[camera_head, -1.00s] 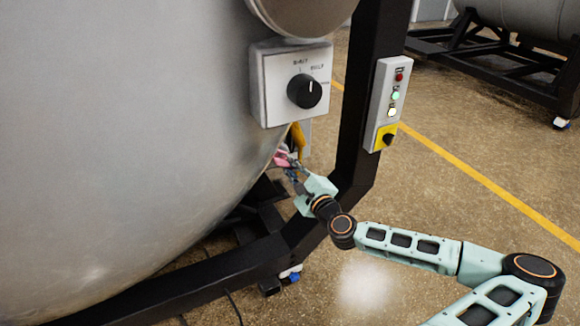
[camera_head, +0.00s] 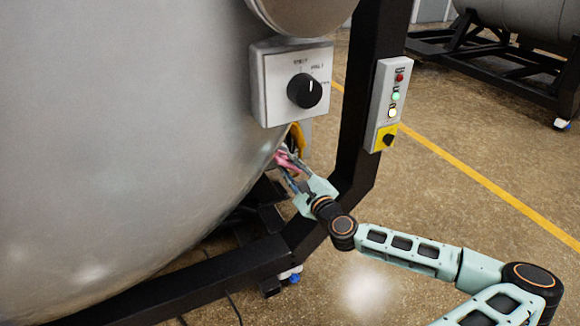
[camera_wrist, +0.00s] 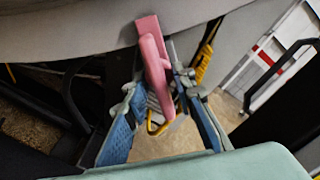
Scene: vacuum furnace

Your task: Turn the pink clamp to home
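The pink clamp (camera_wrist: 154,62) shows in the wrist view as a pink bar, attached at its top by the grey vessel's rim. Its lower end reaches down between the two blue-padded fingers of my gripper (camera_wrist: 158,88). The fingers are spread; there is a clear gap on the left, and the right finger is close beside the clamp. I cannot tell whether it touches. In the head view only a small pink part of the clamp (camera_head: 284,160) shows beside the vessel, with my gripper (camera_head: 288,172) at it; the vessel hides the rest.
The large grey vessel (camera_head: 120,150) fills the left. A black frame post (camera_head: 352,140) stands right of my gripper, carrying a button panel (camera_head: 391,95). A dial box (camera_head: 291,85) sits above. A yellow part (camera_wrist: 204,64) lies right of the clamp. Open floor lies to the right.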

